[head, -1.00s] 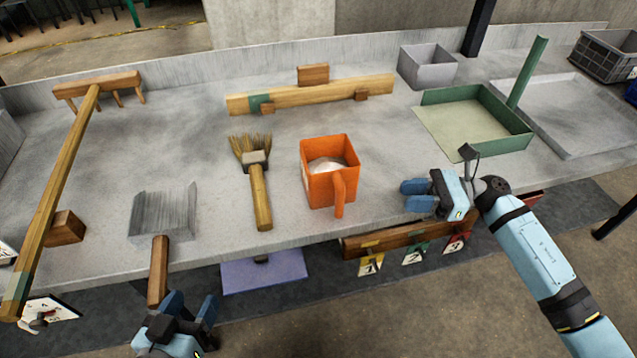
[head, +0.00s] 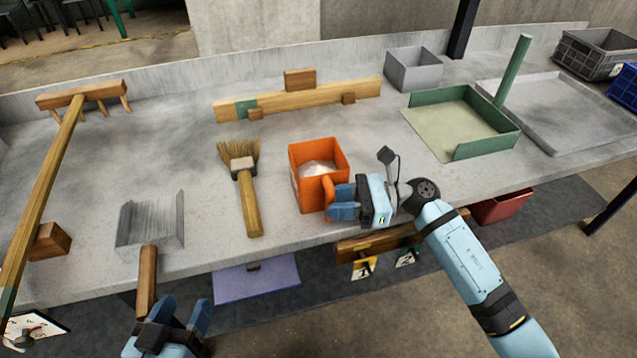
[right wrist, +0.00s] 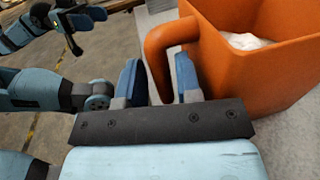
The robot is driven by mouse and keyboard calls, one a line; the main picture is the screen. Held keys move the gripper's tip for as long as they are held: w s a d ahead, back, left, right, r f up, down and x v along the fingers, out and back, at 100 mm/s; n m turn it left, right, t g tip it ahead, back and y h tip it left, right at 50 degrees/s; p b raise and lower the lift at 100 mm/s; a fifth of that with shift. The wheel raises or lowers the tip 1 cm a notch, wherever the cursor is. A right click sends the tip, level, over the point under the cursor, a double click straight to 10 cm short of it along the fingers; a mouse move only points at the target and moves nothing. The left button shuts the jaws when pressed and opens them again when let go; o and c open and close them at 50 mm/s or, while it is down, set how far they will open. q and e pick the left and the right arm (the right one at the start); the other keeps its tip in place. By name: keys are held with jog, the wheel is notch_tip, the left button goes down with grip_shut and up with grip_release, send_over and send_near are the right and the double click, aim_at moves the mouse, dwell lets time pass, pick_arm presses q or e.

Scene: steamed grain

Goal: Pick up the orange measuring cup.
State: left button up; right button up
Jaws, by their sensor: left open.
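The orange measuring cup (head: 310,195) stands upright on the grey counter near its front edge, with white contents inside. Its handle points toward my right gripper (head: 342,203). In the right wrist view, the cup (right wrist: 250,75) fills the upper right, and its handle (right wrist: 158,60) passes between the two blue fingers of my right gripper (right wrist: 160,82). The fingers are apart, one on each side of the handle; whether they touch it is unclear. My left gripper (head: 178,318) is open in front of the counter, near the wooden handle of a grey scoop.
The grey scoop (head: 150,222) and a straw brush (head: 247,190) lie left of the cup. A wooden beam (head: 320,97) lies behind it. A green-walled tray (head: 485,135) and a grey box (head: 413,70) are at right. The counter between cup and beam is clear.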

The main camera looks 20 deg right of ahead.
jog(key=shift+w+a, duration=0.1)
jog(key=shift+a, duration=0.2)
grip_shut()
dwell(1.2)
